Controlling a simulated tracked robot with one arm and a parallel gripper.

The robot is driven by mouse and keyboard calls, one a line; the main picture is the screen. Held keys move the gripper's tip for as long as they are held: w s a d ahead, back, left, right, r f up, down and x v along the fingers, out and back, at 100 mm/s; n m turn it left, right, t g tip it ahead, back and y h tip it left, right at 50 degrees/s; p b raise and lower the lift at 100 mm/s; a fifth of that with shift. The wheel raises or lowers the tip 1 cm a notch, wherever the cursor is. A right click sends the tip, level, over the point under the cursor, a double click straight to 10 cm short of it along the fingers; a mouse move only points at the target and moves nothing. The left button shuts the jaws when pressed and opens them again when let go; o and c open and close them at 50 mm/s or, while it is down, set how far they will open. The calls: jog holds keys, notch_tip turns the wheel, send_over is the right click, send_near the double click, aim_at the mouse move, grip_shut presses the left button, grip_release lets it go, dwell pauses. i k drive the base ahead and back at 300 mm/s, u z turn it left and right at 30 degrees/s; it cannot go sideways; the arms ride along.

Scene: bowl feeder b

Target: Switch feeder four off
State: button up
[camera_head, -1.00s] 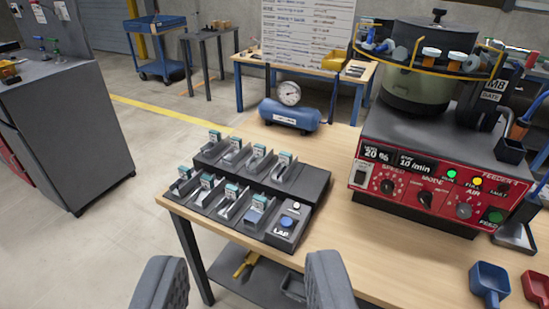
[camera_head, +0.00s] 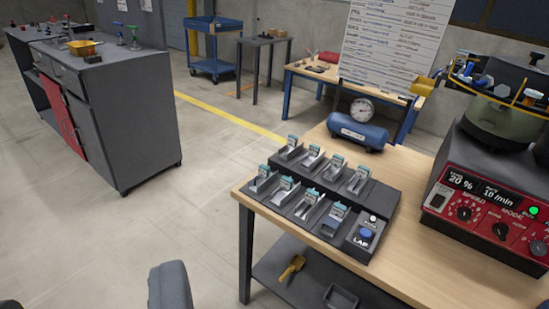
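The feeder with the red control panel (camera_head: 480,216) stands on the table at the right, cut off by the picture's edge. Its bowl (camera_head: 502,115) sits on top. A green lamp (camera_head: 534,211) glows. The feeder's name label is outside the present view. My gripper (camera_head: 90,297) is at the lower left, well away from the feeder. One finger shows clearly, the other only as a sliver; they are apart with nothing between them.
A dark counter box (camera_head: 382,250) with several teal-topped levers and a blue LAP button lies on the wooden table (camera_head: 420,272). A blue air tank (camera_head: 356,133) with a gauge stands behind it. A grey cabinet (camera_head: 130,120) is at left. The floor between is clear.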

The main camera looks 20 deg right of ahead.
aim_at(437, 200)
jog(key=u, duration=1.65)
jog(key=i, duration=2)
jog(key=z, duration=3.55)
jog(key=i, duration=0.45)
jog(key=z, duration=0.1)
